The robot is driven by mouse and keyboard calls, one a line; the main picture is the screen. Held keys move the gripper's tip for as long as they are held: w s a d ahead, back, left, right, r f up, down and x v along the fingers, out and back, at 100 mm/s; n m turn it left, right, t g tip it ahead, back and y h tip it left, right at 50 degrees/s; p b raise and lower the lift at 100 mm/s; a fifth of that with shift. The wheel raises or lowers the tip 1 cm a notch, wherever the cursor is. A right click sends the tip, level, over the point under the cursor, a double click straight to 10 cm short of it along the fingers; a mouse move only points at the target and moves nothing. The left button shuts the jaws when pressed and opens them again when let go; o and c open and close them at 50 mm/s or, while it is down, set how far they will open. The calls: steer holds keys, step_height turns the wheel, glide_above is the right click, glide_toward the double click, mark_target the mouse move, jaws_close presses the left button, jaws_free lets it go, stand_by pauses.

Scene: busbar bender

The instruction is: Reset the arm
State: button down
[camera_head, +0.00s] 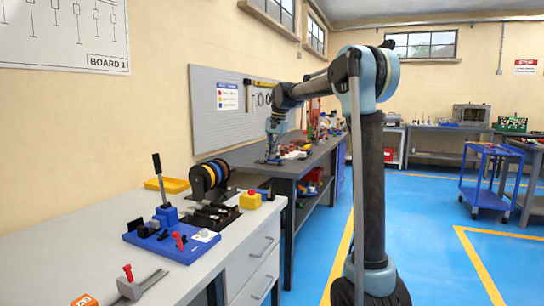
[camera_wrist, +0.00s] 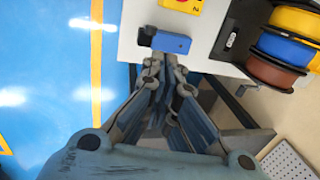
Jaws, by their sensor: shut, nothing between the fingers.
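My arm reaches out from its dark column in the head view and hangs bent over the aisle side of the benches. My gripper (camera_head: 273,160) points down at its end, near the far end of the light workbench (camera_head: 100,232). In the wrist view my gripper (camera_wrist: 162,68) has its fingers closed together, with nothing between them. A blue block (camera_wrist: 171,43) at the bench edge appears just beyond the fingertips; I cannot tell the height gap.
Wire spools (camera_head: 210,178), a yellow box with a red button (camera_head: 250,200) and a blue lever-operated bender (camera_head: 167,226) stand on the light bench. A dark bench (camera_head: 292,168) with tools lies beyond. Blue floor (camera_head: 435,240) is open at the right, before a blue cart (camera_head: 487,178).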

steer(key=s+d+f+n, duration=0.1)
steer(key=s+d+f, duration=0.2)
steer(key=s+d, duration=0.65)
steer(key=s+d+f+n, duration=0.1)
steer(key=s+d+f, duration=0.45)
steer(key=s, duration=0.75)
steer(key=s+d+f, duration=0.3)
steer(key=s+f, duration=0.3)
steer(key=s, duration=0.1)
steer(key=s+d+f+n+t+h, duration=0.1)
steer(key=s+d+f, duration=0.2)
steer(key=s+f, duration=0.3)
steer(key=s+d+f+n+h, duration=0.1)
steer(key=s+d+f, duration=0.2)
steer(key=s+f, duration=0.3)
steer(key=shift+s+d+f, duration=0.2)
steer(key=shift+s+d, duration=0.1)
steer(key=shift+s, duration=0.8)
steer(key=shift+a+n, duration=0.1)
steer(key=shift+n, duration=0.2)
